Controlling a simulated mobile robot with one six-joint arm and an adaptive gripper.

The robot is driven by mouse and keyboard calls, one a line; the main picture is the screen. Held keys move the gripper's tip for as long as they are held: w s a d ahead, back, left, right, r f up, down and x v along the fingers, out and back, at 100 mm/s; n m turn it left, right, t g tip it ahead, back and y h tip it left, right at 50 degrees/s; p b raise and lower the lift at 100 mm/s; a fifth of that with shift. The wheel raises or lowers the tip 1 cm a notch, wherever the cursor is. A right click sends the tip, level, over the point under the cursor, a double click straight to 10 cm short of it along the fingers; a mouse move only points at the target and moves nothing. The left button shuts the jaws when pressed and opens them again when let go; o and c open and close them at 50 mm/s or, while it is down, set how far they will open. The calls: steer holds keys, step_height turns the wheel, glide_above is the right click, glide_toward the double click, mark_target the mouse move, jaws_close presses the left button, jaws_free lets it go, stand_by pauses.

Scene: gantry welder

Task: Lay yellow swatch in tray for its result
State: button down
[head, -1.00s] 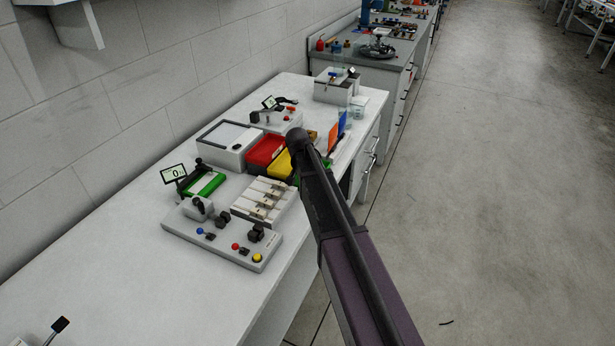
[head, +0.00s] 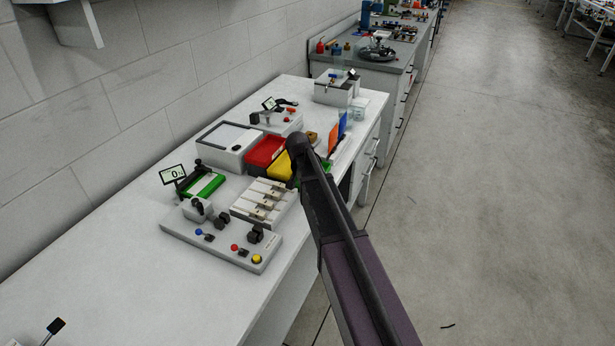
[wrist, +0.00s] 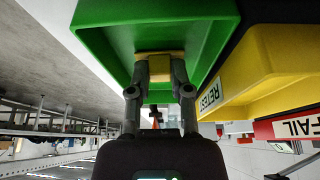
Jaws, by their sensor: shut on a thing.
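My gripper (wrist: 160,82) shows in the wrist view, its two fingers shut on a small yellow swatch (wrist: 160,64). The swatch is at the green tray (wrist: 100,45), in front of its opening as seen by the wrist; I cannot tell whether it touches the tray floor. Beside it is the yellow tray (wrist: 265,60) labelled RETEST, then the red tray (wrist: 268,131) labelled FAIL. In the head view the red tray (head: 265,151) and part of the yellow tray (head: 280,170) show. My arm hides the gripper, the swatch and most of the green tray there.
A white lidded box (head: 228,145) stands left of the trays. A slotted holder (head: 264,203) and a grey panel with knobs (head: 220,240) lie in front. Orange (head: 333,140) and blue (head: 343,122) upright plates stand behind the arm.

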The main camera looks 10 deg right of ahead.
steer(key=c, duration=0.5)
jaws_free()
steer(key=shift+c, duration=0.2)
steer(key=shift+r, duration=0.1)
steer(key=shift+r+p, duration=0.9)
steer(key=shift+p, duration=0.1)
steer(key=p+v, duration=1)
steer(key=v, duration=0.1)
steer(key=shift+s, duration=0.15)
steer(key=shift+a+r, duration=0.1)
steer(key=shift+a, duration=0.05)
steer(key=s+d+n+g+y, duration=0.1)
steer(key=s+n, duration=0.2)
steer(key=s, duration=0.9)
steer(key=s+d+f+n+g+y, duration=0.1)
steer(key=s+n, duration=0.3)
steer(key=s, duration=0.9)
steer(key=shift+s+d+f+g+y, duration=0.2)
steer(key=shift+s+d+g+y, duration=0.1)
steer(key=shift+g, duration=0.5)
